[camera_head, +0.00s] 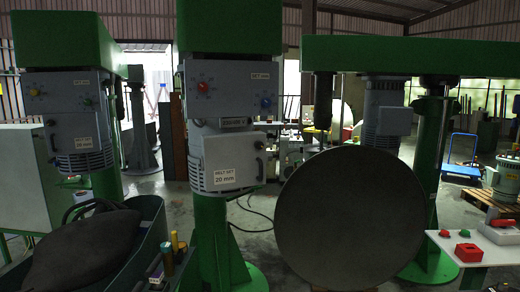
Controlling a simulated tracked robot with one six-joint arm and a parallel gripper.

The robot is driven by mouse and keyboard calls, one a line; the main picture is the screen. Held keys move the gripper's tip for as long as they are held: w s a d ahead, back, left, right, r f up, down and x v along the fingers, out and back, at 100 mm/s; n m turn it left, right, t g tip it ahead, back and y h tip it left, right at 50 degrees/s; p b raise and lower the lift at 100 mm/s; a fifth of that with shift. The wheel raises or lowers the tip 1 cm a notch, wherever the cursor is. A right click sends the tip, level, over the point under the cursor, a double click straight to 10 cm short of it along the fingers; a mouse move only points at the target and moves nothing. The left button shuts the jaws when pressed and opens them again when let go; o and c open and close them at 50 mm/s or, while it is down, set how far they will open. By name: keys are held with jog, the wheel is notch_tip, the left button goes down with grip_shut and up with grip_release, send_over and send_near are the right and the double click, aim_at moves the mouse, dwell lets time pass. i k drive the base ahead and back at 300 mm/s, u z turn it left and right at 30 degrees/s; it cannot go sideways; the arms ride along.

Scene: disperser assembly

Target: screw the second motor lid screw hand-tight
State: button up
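The middle machine has a grey motor (194,160) under a green beam, with a pale grey lid or cover box (243,156) on its front. The box has a black handle on its right side and a label reading 20 mm. It appears shut against the motor. Its screws are too small to tell, and I cannot make out a second screw. My gripper is not in view, so I cannot tell what it holds.
A large dark round disc (350,215) blocks the centre right. Similar machines stand left (68,105) and right (382,105). A white table (500,252) carries a red block (468,252).

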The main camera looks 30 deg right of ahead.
aim_at(259, 145)
jog(key=z, duration=0.05)
jog(key=i, duration=1)
jog(key=u, duration=0.05)
